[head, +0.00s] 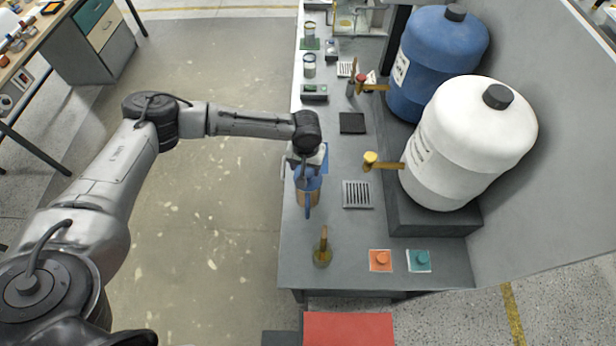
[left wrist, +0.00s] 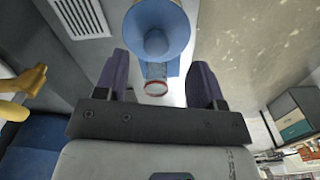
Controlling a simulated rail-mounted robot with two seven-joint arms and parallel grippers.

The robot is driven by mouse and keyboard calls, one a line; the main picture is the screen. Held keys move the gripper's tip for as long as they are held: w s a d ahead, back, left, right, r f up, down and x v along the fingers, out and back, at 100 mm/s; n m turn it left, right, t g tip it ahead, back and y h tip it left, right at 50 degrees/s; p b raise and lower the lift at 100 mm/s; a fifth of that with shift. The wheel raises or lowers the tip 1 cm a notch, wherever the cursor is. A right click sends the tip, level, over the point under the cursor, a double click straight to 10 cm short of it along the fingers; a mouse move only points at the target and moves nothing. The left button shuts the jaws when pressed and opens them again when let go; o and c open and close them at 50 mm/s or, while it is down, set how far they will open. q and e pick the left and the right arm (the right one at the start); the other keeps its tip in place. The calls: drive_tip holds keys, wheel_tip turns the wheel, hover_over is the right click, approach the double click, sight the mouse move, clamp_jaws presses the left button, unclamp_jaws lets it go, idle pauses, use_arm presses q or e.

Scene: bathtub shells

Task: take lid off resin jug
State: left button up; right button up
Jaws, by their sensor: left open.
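I cannot tell if a finger touches the lid. My right gripper is not in view.
A white drum (head: 465,140) and a blue drum (head: 440,60) with taps stand on the right. A metal grate (head: 357,194) lies right of the jug. A small amber vessel with a stick (head: 322,252) stands in front. Orange (head: 380,260) and teal (head: 419,260) pads lie front right.

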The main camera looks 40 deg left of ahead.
sight(308, 175)
use_arm(q)
drive_tip(key=shift+w+f+p, duration=0.15)
drive_tip(key=shift+f+p, duration=0.05)
drive_tip(key=shift+f, duration=1.2)
drive_tip(key=shift+w+f+p, duration=0.1)
drive_tip(key=shift+f+p, duration=0.1)
drive_tip(key=shift+f, duration=1.15)
drive_tip(key=shift+c, duration=0.4)
drive_tip(key=c, duration=0.9)
